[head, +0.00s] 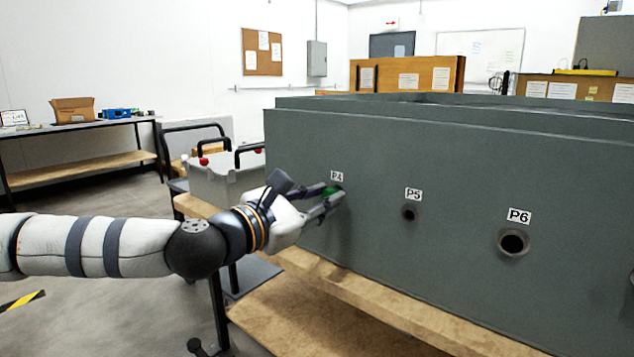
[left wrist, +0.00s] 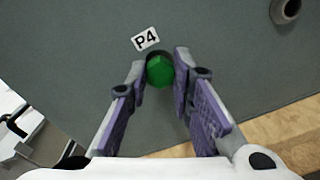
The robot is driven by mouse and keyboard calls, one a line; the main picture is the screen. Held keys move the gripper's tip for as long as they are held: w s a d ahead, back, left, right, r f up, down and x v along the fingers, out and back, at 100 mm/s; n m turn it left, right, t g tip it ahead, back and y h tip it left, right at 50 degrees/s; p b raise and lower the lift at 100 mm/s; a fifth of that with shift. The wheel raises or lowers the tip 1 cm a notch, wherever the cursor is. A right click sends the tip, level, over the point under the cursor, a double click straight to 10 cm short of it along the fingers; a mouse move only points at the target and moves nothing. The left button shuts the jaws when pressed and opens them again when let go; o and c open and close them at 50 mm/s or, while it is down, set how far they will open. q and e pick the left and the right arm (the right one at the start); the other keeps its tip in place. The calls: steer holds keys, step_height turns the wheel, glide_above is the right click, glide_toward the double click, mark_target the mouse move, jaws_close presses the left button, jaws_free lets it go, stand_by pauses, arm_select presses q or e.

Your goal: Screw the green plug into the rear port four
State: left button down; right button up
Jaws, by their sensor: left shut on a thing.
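The green plug (head: 329,191) is at the port labelled P4 on the grey analyser panel (head: 450,260). In the left wrist view the green plug (left wrist: 160,70) shows its end face between the fingertips, just below the P4 label (left wrist: 146,39). My left gripper (head: 325,200) is shut on the plug, its fingers on either side; it also shows in the left wrist view (left wrist: 161,80). A dark rim shows around the plug's upper edge; how deep the plug sits in the port is hidden. My right gripper is not in view.
Open ports P5 (head: 409,213) and P6 (head: 513,242) lie to the right on the same panel. The analyser stands on a wooden bench top (head: 330,290). A grey case (head: 225,178) stands on a cart behind my left gripper.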

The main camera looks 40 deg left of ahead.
arm_select(q)
steer(key=m+p, duration=0.2)
steer(key=m, duration=0.3)
steer(key=shift+r, duration=0.15)
steer(key=m+p, duration=0.1)
steer(key=m, duration=0.2)
steer(key=m+p, duration=0.2)
steer(key=m, duration=0.2)
steer(key=f+m+p, duration=0.1)
steer(key=m, duration=0.2)
steer(key=shift+d+y+p, duration=0.1)
steer(key=shift+y+p, duration=0.2)
steer(key=shift+p, duration=0.05)
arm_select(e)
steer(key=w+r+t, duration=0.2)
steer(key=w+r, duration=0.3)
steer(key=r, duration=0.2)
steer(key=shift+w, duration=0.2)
arm_select(q)
steer(key=shift+f, duration=0.1)
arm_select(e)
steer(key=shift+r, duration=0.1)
arm_select(q)
steer(key=shift+f+m+p, duration=0.1)
steer(key=shift+m+p, duration=1.1)
steer(key=shift+m, duration=2.1)
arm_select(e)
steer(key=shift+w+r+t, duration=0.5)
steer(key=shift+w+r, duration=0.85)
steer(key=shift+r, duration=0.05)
